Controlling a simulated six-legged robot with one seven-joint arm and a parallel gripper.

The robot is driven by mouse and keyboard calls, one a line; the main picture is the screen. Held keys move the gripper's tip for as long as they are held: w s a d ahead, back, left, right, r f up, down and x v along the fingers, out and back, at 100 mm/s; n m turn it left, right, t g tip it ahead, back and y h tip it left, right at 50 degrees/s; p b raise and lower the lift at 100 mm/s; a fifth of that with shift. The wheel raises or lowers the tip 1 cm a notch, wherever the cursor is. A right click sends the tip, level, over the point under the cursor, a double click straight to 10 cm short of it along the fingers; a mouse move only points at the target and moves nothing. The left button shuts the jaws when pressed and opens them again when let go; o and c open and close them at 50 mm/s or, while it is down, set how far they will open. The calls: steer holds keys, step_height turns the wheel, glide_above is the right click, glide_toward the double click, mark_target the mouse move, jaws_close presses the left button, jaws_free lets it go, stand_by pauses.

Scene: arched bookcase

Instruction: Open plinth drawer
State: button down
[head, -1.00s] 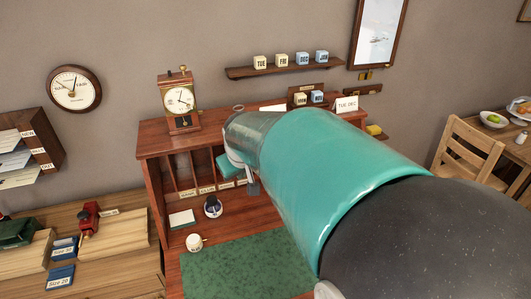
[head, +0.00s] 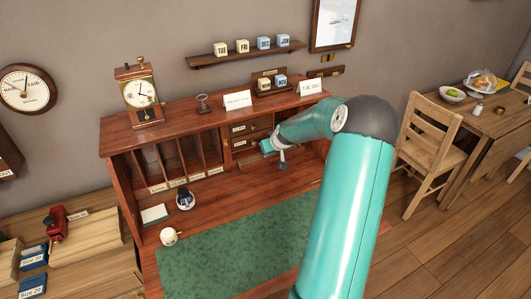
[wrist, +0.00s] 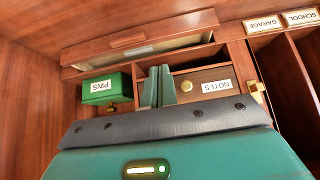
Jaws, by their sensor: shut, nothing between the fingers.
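My gripper (wrist: 156,88) is shut and empty, its two teal fingers together in the wrist view. That view is upside down. The fingers point at the small drawer unit, beside the drawer labelled NOTES (wrist: 202,84) with its round brass knob. A long low wooden piece with a pale recessed strip (wrist: 165,47), probably the plinth drawer, runs along the unit's base, at the top of the picture. I cannot tell how far it is out. In the head view my gripper (head: 268,146) is at the desk's right compartment; its fingertips are unclear.
A green PINS box (wrist: 102,90) is close beside the fingers. The compartment's wooden side wall (wrist: 30,75) is near. Upright slots (head: 185,155) lie left of the drawers.

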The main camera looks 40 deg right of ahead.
steer(key=x, duration=0.9)
steer(key=shift+s+a, duration=0.1)
